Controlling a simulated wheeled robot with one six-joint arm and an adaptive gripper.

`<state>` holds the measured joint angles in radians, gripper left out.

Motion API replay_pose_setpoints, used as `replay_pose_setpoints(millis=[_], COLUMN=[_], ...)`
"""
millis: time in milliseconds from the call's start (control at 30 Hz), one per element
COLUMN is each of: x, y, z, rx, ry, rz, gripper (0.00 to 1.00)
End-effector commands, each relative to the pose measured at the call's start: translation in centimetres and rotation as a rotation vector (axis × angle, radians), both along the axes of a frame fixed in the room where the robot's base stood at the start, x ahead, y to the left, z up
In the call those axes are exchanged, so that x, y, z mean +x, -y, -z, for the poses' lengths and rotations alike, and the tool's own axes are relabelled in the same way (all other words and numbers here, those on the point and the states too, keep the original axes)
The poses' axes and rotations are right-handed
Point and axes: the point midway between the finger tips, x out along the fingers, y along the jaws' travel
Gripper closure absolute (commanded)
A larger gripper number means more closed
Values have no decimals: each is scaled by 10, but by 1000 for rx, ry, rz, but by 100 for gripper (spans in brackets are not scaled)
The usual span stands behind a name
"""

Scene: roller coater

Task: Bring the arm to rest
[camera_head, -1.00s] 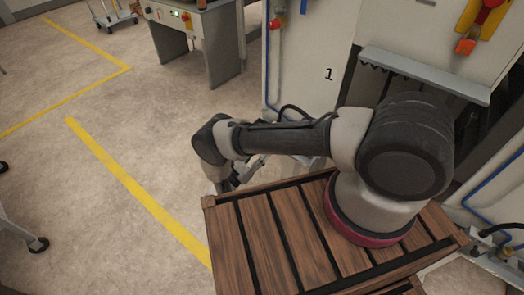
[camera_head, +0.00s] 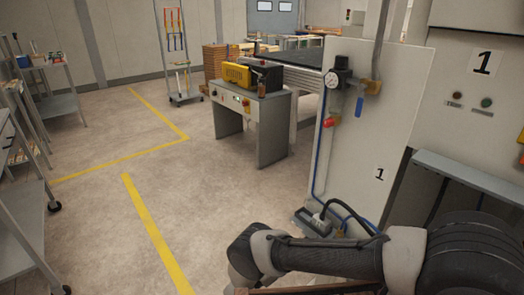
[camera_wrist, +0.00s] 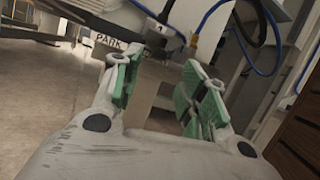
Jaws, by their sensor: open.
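My gripper (camera_wrist: 158,92) shows in the wrist view with its two green-padded fingers spread apart. It is open and nothing is between the fingers. In the head view my arm lies folded along the lower right edge, and the gripper itself is out of sight there. Beyond the fingers, the wrist view shows grey machine parts, a sign reading "PARK" (camera_wrist: 112,43) and a blue hose (camera_wrist: 212,14).
A white machine cabinet (camera_head: 362,130) marked 1, with a pressure gauge (camera_head: 338,80), stands beside my arm. A grey workbench (camera_head: 252,115) holds a yellow case (camera_head: 237,75). Shelving (camera_head: 50,75) stands at the left. The floor with yellow lines (camera_head: 155,232) is clear.

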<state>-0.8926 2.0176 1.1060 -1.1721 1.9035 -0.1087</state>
Motion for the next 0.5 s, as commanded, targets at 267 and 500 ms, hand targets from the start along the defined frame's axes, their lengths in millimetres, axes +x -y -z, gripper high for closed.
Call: replay_pose_setpoints(millis=[267,500], x=[-51,-64], y=[65,69], z=[35,-17], rx=[110,311], ry=[-118,-105], rz=[183,418], gripper=[58,58])
